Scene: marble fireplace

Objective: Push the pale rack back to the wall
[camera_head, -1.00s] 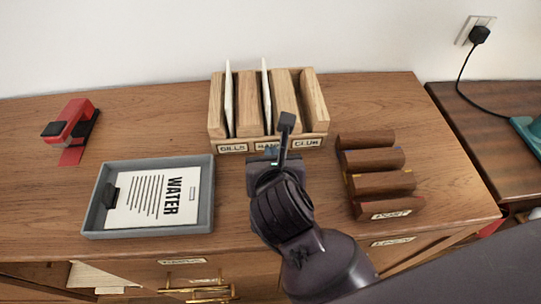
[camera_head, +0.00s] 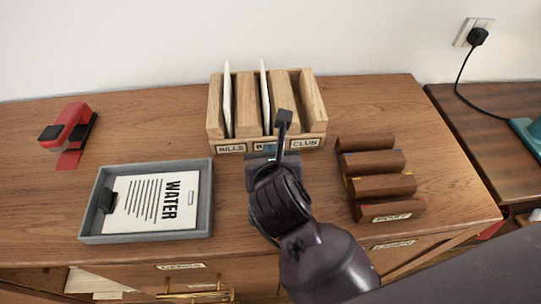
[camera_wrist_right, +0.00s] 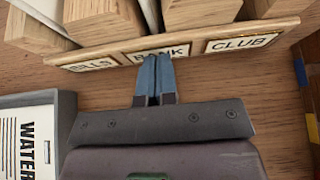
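The pale rack (camera_head: 315,138) is a light wooden upright sorter near the back of the desk, with labels along its front: BILLS, one partly covered, and CLUB. Two white cards stand in its slots. The wall is behind it; its body hides any gap there. It also shows at the top of the right wrist view (camera_wrist_right: 287,27), where the middle label reads BANK. My right gripper (camera_wrist_right: 155,62) is shut and empty, its blue fingertips together at the BANK label on the rack's front. Whether they touch cannot be told. My left gripper is out of view.
A grey tray (camera_head: 88,226) with a WATER sheet (camera_head: 160,203) lies front left. Dark brown binders or blocks (camera_head: 385,185) stand right of my arm. A plug and cord (camera_head: 478,37) hang at the right wall.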

